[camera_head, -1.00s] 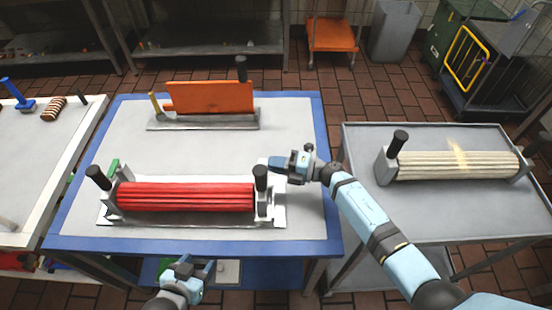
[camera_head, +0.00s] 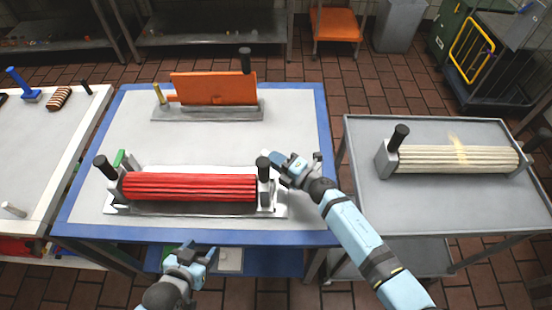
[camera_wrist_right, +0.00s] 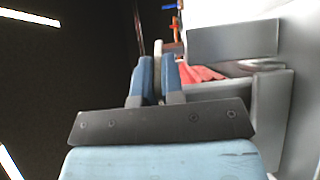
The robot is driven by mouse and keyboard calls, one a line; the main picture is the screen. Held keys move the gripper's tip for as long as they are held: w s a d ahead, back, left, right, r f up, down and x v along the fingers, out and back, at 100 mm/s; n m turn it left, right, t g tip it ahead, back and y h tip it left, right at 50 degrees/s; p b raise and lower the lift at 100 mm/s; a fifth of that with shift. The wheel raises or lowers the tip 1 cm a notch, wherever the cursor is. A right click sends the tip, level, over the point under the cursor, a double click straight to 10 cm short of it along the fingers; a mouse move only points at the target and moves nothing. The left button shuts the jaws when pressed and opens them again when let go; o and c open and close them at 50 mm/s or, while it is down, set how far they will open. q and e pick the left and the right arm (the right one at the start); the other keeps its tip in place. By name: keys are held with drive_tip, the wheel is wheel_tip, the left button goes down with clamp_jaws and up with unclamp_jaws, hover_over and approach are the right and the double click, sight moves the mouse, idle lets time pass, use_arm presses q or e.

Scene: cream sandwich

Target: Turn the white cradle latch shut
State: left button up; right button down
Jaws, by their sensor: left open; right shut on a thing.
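The red ridged roller (camera_head: 190,187) lies level in a grey and white cradle (camera_head: 281,212) with black knobs at both ends, near the front of the blue-edged table. My right gripper (camera_head: 270,157) is at the cradle's right end, beside the black knob. In the right wrist view its blue fingers (camera_wrist_right: 157,72) are close together on a small pale piece (camera_wrist_right: 166,48), which seems to be the white latch. The latch is mostly hidden by the fingers and knob. A green piece (camera_head: 119,158) stands at the cradle's left end. My left gripper (camera_head: 207,254) is open and empty before the table's front edge.
An orange plate stands in a grey holder (camera_head: 205,114) at the back of the table (camera_head: 300,233). A grey cart (camera_head: 430,217) at the right bears a cream ridged roller (camera_head: 455,160). The table's middle, between holder and red roller, is clear.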

drive_tip(key=c, duration=1.2)
unclamp_jaws()
drive_tip(key=shift+c, duration=0.2)
